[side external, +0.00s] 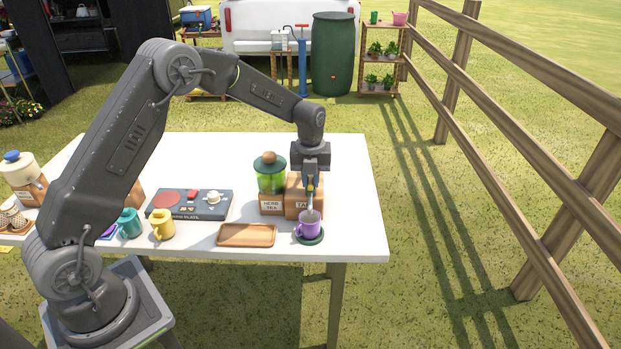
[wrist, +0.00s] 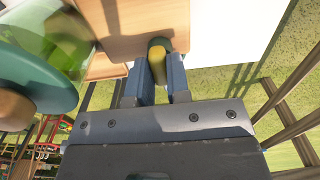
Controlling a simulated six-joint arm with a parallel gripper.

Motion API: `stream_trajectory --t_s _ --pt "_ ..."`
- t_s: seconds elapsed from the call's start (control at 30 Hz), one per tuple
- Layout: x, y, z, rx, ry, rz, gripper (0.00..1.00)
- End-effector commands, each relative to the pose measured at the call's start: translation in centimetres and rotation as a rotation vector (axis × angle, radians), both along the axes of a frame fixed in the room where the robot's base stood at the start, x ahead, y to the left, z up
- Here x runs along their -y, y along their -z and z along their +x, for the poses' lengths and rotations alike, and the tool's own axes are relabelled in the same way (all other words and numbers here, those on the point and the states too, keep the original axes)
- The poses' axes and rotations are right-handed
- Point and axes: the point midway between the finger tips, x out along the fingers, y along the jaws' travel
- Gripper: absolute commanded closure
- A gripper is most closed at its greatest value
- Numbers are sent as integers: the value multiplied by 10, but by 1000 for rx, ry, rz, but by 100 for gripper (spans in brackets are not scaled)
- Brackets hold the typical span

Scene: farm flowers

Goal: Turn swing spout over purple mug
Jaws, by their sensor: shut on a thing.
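The purple mug (side external: 308,229) stands upright on a dark green round coaster (side external: 322,238) at the table's front right. A short grey spout (side external: 312,214) hangs down at the mug's mouth, in front of a wooden box (side external: 294,203) with a partly hidden label. My gripper (side external: 312,188) points down just above the spout, beside the box. In the wrist view, my gripper (wrist: 159,65) is shut on a yellow-olive rounded piece (wrist: 158,58), which seems to be the spout's handle. The fingers hide part of it. The mug is not clearly visible in the wrist view.
A green-lidded herb tea jar (side external: 270,180) stands left of the box; its lid is large in the wrist view (wrist: 40,65). A wooden tray (side external: 246,235), a yellow mug (side external: 162,226), a teal mug (side external: 130,223) and a dark hot plate (side external: 182,213) lie further left.

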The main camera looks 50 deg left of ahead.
Motion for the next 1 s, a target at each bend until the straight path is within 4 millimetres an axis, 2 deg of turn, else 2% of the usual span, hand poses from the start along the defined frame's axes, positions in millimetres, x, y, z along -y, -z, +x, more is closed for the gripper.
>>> stream_trajectory --t_s 0.53,0.57,0.8,1.0 --pt "0 0 0 -1 28 1 100" --pt "0 0 0 -1 28 1 80" --pt "0 0 0 -1 24 1 57" --pt "0 0 0 0 22 0 57"
